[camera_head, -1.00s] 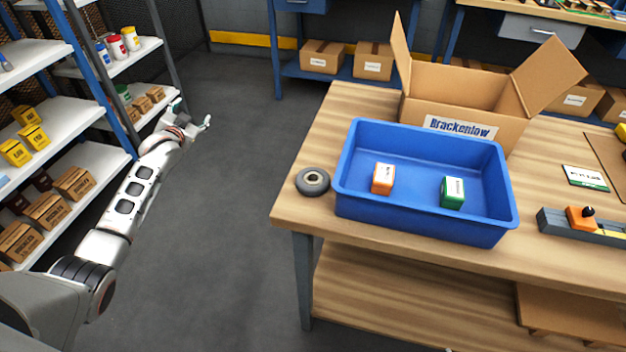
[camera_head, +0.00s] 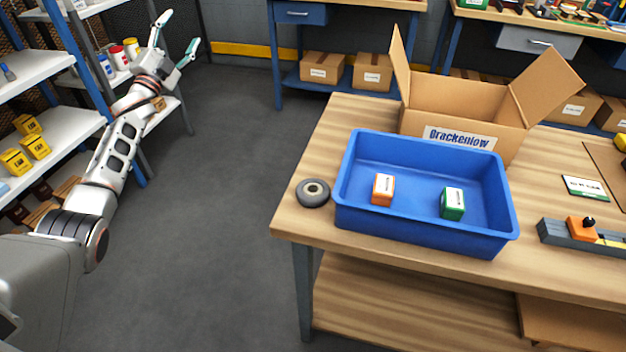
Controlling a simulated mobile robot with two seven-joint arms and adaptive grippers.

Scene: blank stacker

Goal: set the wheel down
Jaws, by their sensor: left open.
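The wheel (camera_head: 313,193), a small dark grey ring with a pale hub, lies flat on the wooden table (camera_head: 290,222) near its left edge. It is just left of the blue bin (camera_head: 424,238) and apart from any gripper. My left gripper (camera_head: 176,42) is open and empty, raised at the upper left in front of the shelves, well away from the wheel. My right gripper is not in view.
The blue bin holds an orange box (camera_head: 383,190) and a green box (camera_head: 453,203). An open cardboard box (camera_head: 462,105) stands behind it. Shelves (camera_head: 60,125) with yellow boxes stand at the left. Floor between shelves and table is clear.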

